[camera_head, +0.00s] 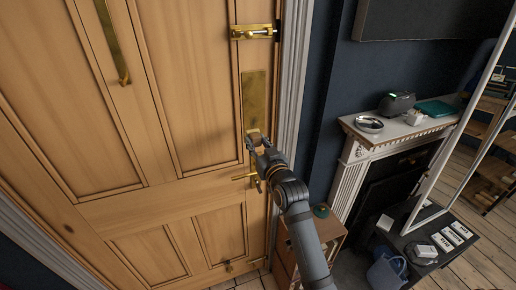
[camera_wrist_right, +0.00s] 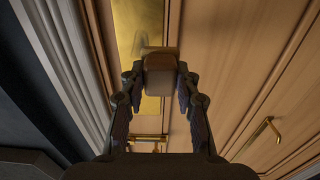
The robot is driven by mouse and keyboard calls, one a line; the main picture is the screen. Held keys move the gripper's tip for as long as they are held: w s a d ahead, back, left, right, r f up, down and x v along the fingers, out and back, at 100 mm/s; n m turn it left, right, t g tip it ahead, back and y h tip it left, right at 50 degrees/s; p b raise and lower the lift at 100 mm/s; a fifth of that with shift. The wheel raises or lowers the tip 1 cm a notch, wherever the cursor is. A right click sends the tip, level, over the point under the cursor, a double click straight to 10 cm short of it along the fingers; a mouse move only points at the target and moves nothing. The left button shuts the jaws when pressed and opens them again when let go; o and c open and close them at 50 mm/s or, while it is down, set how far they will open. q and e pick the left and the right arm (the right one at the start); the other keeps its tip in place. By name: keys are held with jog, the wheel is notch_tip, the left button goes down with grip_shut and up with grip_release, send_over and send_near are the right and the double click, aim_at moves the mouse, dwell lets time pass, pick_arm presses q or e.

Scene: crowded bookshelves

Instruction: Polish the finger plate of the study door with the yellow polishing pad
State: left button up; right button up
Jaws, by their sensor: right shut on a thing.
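The wooden study door (camera_head: 190,70) fills the left of the head view. Its brass finger plate (camera_head: 256,92) is a tall upright strip near the right edge; it also shows in the wrist view (camera_wrist_right: 138,28). My right gripper (camera_head: 262,148) is shut on a small block, the polishing pad (camera_head: 256,137), at the plate's lower end. In the wrist view the pad (camera_wrist_right: 160,76) looks brownish, held between both fingertips (camera_wrist_right: 160,88). It overlaps the plate there; whether it touches I cannot tell. The gripper hides the plate's bottom end. My left gripper is out of view.
A brass bolt (camera_head: 254,32) sits above the plate, and a brass lever handle (camera_head: 244,177) below it. A long pull handle (camera_head: 113,42) is on the door's left. The white door frame (camera_head: 291,75) and a mantelpiece (camera_head: 385,132) with small objects stand to the right.

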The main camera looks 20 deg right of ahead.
aim_at(251, 134)
jog(key=w+b, duration=0.1)
jog(key=w, duration=0.2)
jog(key=shift+w+a, duration=0.15)
jog(key=shift+w, duration=0.75)
jog(key=shift+r, duration=0.1)
jog(key=shift+w, duration=0.9)
